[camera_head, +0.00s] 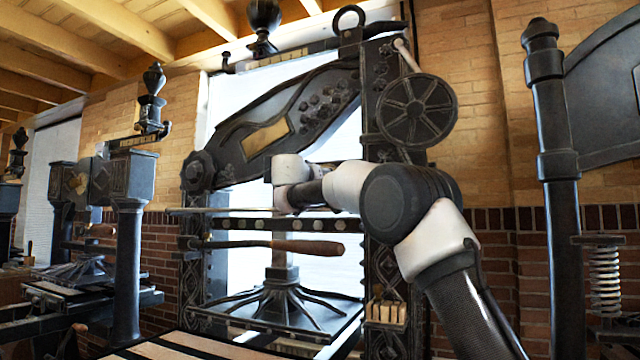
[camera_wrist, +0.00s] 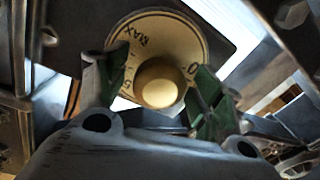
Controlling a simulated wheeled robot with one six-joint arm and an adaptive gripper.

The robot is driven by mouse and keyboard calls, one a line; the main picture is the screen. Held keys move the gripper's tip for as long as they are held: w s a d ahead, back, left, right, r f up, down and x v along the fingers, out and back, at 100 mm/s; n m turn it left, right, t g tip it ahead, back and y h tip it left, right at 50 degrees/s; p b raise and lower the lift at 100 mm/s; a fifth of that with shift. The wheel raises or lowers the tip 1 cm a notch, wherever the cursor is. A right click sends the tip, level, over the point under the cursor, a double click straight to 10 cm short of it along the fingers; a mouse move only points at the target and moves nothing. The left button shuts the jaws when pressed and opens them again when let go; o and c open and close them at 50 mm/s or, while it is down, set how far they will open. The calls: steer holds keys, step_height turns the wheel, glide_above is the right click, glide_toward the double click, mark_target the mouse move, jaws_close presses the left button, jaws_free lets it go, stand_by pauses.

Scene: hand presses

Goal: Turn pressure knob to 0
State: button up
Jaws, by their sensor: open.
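The pressure knob (camera_wrist: 160,86) is a round, cream-coloured cap in the middle of the wrist view. It sits at the centre of a cream dial plate (camera_wrist: 165,27) marked "MAX" at the upper left and "0" at the right, with smaller marks at the lower left. My gripper (camera_wrist: 159,77) is open, with one green-padded finger to each side of the knob. I see a gap at the left finger; whether the right finger touches is unclear. No pointer shows on the knob. In the head view my arm hides the gripper, and I cannot make out the dial.
The black iron hand press (camera_head: 377,170) stands ahead, with a wooden-handled bar (camera_head: 308,248) across its front and a spoked wheel (camera_head: 416,111) at upper right. Other presses stand at left (camera_head: 128,260) and right (camera_head: 560,220). A dark plate (camera_wrist: 228,40) surrounds the dial.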

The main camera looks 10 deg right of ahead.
steer(key=c, duration=1)
